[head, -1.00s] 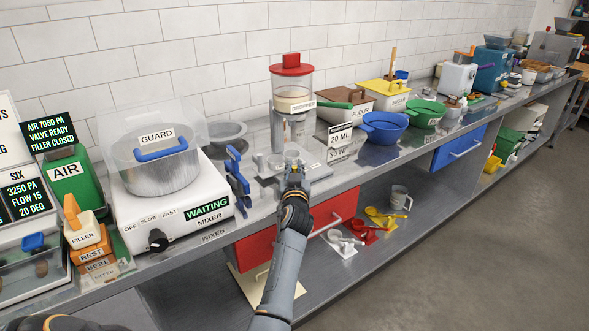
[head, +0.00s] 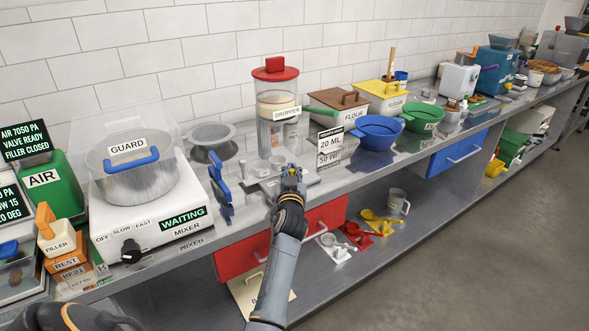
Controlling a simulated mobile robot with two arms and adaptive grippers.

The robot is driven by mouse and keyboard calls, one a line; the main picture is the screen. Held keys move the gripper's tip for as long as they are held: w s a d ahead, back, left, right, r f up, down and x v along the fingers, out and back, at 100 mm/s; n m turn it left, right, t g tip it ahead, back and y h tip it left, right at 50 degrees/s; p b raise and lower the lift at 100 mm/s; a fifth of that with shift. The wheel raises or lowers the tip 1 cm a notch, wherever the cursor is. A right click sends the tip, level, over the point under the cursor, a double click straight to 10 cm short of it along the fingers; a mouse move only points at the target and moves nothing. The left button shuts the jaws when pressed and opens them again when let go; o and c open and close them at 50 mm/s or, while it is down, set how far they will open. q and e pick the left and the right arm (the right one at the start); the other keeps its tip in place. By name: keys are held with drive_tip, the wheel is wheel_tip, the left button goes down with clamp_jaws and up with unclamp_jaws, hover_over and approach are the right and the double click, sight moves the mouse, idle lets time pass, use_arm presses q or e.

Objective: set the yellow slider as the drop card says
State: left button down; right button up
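The dropper (head: 277,112) is a clear canister with a red lid and pale contents, standing on the steel counter. Its stand and front base plate (head: 316,181) show below. The drop card (head: 329,148) stands to its right and reads 20 ML, with a lower line that looks like 50 ML. I cannot make out the yellow slider.
A green handle (head: 321,112) sticks out right of the dropper. A blue clamp-like part (head: 221,190) and the mixer (head: 150,225) stand left. Flour (head: 341,107) and sugar bins and a blue bowl (head: 377,131) stand right. A red drawer (head: 325,216) is below the counter.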

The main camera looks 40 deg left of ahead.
use_arm(q)
drive_tip(key=c, duration=1.3)
unclamp_jaws()
drive_tip(key=shift+d+f, duration=0.15)
drive_tip(key=shift+d, duration=0.2)
drive_tip(key=shift+w+d, duration=0.1)
drive_tip(key=shift+w, duration=0.05)
drive_tip(key=shift+a+r, duration=0.2)
drive_tip(key=shift+r, duration=0.05)
wheel_tip(320, 180, up, 10)
drive_tip(key=shift+d+f, duration=0.15)
drive_tip(key=shift+f, duration=0.05)
use_arm(e)
drive_tip(key=shift+s+a+f, duration=0.1)
drive_tip(key=shift+s+a, duration=0.15)
drive_tip(key=shift+s, duration=0.3)
drive_tip(key=shift+s+a, duration=0.2)
drive_tip(key=shift+s, duration=0.35)
